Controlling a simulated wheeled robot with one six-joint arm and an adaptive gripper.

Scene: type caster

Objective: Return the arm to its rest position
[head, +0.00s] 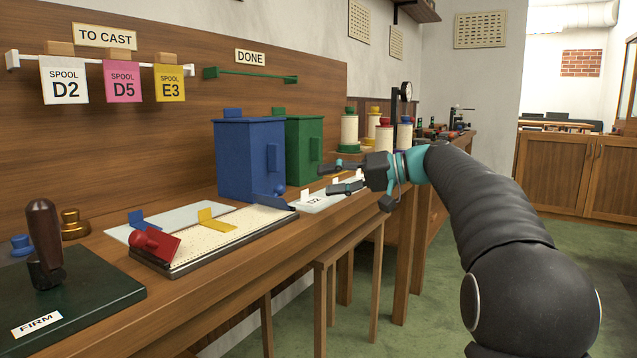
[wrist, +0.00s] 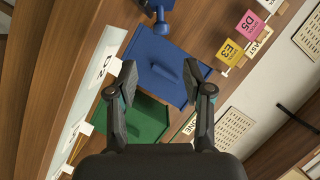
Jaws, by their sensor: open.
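My gripper (head: 342,178) is open and empty in the head view, held over the front part of the bench to the right of the blue box (head: 250,160). A white card marked D2 (head: 315,201) lies on the bench below and left of it. In the wrist view my gripper's spread fingers (wrist: 158,85) frame the blue box (wrist: 155,60), with nothing between them. My arm reaches in from the right of the head view, bent at the elbow.
A green box (head: 305,145) stands behind the blue one. A perforated tray (head: 215,240) with red and yellow pieces lies on the bench (head: 290,237). A stamp (head: 43,245) stands on a dark mat. Spool tags hang above. Green floor (head: 430,300) is open below my arm.

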